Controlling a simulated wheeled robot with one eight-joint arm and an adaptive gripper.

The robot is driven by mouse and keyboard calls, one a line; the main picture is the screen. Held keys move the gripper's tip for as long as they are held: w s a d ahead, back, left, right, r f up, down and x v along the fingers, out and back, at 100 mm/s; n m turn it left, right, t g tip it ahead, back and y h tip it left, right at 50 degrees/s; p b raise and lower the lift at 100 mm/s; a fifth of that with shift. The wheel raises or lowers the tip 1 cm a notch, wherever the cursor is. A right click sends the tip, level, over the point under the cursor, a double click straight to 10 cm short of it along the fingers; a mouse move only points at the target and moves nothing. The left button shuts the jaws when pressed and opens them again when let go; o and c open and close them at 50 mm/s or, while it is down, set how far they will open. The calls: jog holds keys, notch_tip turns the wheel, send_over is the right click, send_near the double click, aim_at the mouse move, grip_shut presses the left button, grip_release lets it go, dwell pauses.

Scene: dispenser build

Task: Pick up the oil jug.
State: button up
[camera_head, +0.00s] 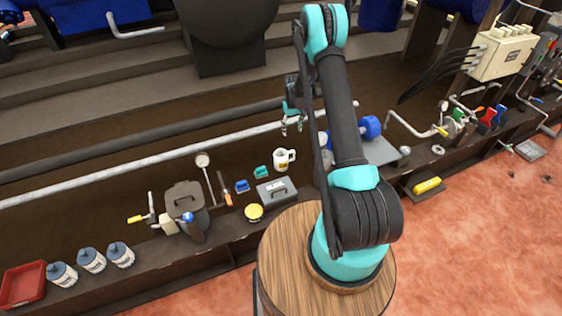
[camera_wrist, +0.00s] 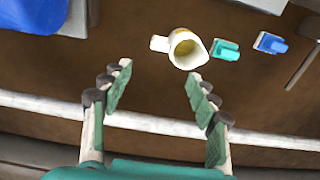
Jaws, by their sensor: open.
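The oil jug (camera_head: 282,160) is a small white jug with a handle and a yellow-brown label, standing upright on the brown bench. In the wrist view the jug (camera_wrist: 187,48) shows from above, its spout pointing towards my gripper's right finger and its handle to the left. My gripper (camera_head: 292,122) is open and empty, beyond the jug from the head camera. In the wrist view my gripper (camera_wrist: 158,73) has its fingers spread, with the jug ahead of the tips and apart from them.
Teal (camera_head: 261,172) and blue (camera_head: 242,186) small blocks sit left of the jug. A grey box (camera_head: 277,191) stands in front of it. A blue motor (camera_head: 369,127) is to the right. A long pale pipe (camera_head: 150,163) runs behind the jug.

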aim_at(291, 151)
notch_tip(291, 151, down, 17)
jog(key=shift+f, duration=0.2)
dwell(0.6)
grip_shut()
dwell(0.3)
